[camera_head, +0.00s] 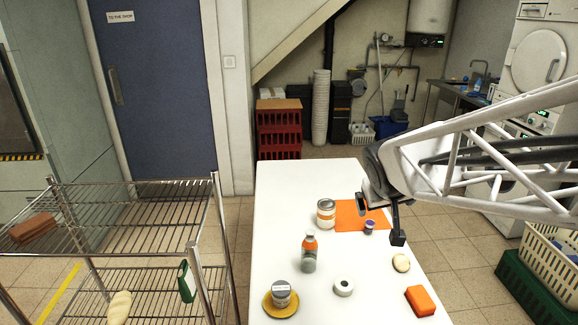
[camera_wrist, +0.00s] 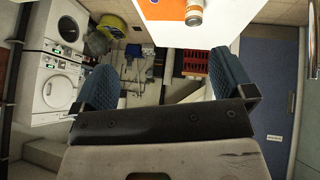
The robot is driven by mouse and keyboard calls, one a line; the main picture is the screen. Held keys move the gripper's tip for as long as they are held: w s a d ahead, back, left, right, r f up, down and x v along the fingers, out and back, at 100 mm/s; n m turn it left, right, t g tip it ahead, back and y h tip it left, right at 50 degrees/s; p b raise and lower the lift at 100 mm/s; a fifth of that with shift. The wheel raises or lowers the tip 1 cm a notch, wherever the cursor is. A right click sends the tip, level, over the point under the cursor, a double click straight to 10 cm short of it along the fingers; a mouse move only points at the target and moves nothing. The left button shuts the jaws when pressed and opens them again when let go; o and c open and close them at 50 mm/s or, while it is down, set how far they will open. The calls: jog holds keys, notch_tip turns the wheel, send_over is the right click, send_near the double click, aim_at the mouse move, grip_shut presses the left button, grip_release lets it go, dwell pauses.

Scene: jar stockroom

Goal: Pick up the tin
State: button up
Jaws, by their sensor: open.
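The tin (camera_head: 326,214), pale with an orange band, stands upright on the white table at the left edge of an orange mat (camera_head: 350,214). What looks like the same tin (camera_wrist: 194,14) is at the top edge of the wrist view, partly cut off. My gripper (camera_head: 380,222) is open and empty, above the table to the right of the tin. Its two blue-padded fingers (camera_wrist: 166,80) are spread wide in the wrist view, with nothing between them but the distant room.
A small purple-labelled jar (camera_head: 369,226) stands near the mat. The far table (camera_head: 300,180) is clear.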

jog(key=w+d+f+n+t, duration=0.2)
jog(key=w+d+t, duration=0.1)
jog(key=w, duration=1.4)
jog(key=n+t+y, duration=0.1)
jog(key=n+y, duration=0.5)
jog(key=y, duration=0.2)
send_over(331, 204)
jog(key=s+d, duration=0.5)
notch_tip(331, 204, down, 14)
jog(key=f+n+g+y, duration=0.1)
jog(key=f+y, duration=0.1)
jog(key=f, duration=0.2)
jog(key=w+f+n+g+y, duration=0.1)
jog(key=f+y, duration=0.1)
jog(key=f, duration=0.2)
jog(key=f+g+y, duration=0.1)
jog(key=f, duration=0.3)
jog(key=shift+w+a+f+n+y, duration=0.1)
jog(key=shift+w+a+n+y, duration=0.05)
jog(key=shift+w+n+y, duration=0.25)
jog(key=shift+a, duration=0.15)
jog(key=shift+x, duration=1.15)
jog(key=shift+w+a+f, duration=0.1)
